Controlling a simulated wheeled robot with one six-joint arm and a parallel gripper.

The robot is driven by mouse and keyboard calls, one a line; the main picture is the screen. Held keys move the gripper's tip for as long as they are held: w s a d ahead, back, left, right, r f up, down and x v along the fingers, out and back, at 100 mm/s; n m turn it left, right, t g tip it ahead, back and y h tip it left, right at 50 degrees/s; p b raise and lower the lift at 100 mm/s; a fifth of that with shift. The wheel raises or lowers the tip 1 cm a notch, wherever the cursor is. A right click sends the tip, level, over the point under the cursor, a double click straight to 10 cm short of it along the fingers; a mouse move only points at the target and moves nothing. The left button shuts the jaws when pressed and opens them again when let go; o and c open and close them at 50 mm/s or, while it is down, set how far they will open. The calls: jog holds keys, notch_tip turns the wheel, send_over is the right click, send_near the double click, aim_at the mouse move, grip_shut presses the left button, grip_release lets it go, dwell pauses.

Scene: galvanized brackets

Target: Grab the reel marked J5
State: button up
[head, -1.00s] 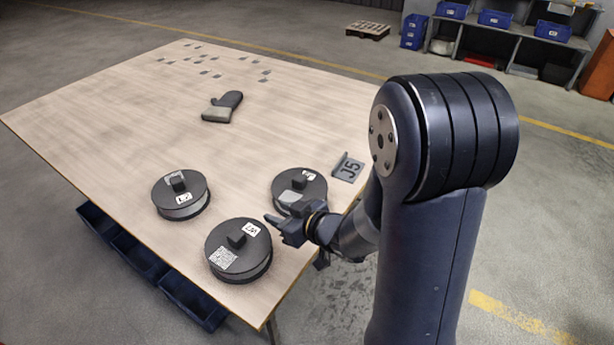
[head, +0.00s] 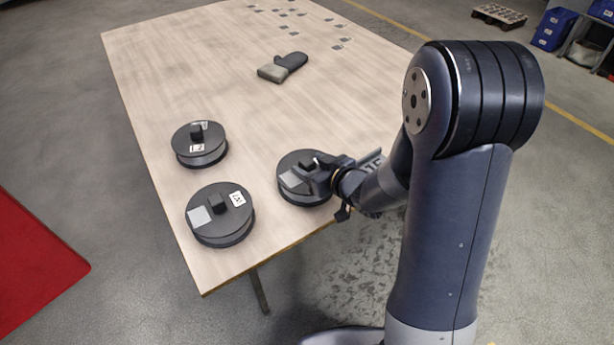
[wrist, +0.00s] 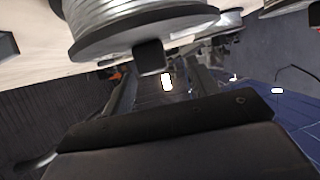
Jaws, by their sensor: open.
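Three dark reels with square top knobs lie on the wooden table (head: 150,90). One reel (head: 199,150) is at the back left, one (head: 212,228) at the front, and one (head: 290,185) at the right. Their small white labels are too small to read surely; the right reel's is not clear. My gripper (head: 318,174) is open at the right reel's knob. In the wrist view a reel (wrist: 140,22) wound with silver wire fills the top, its black knob (wrist: 149,56) before the open jaws.
A grey mitten (head: 283,67) and several small metal pieces (head: 337,46) lie farther back on the table. The table's front edge runs close to the front and right reels. A red surface (head: 35,260) is on the floor at left. Blue bins (head: 555,27) and a pallet (head: 499,15) stand far back.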

aim_at(303, 161)
jog(key=x, duration=0.5)
jog(key=shift+w+d+f, duration=0.15)
jog(key=shift+d+f, duration=0.1)
jog(key=shift+d, duration=0.1)
jog(key=shift+r, duration=0.1)
grip_shut()
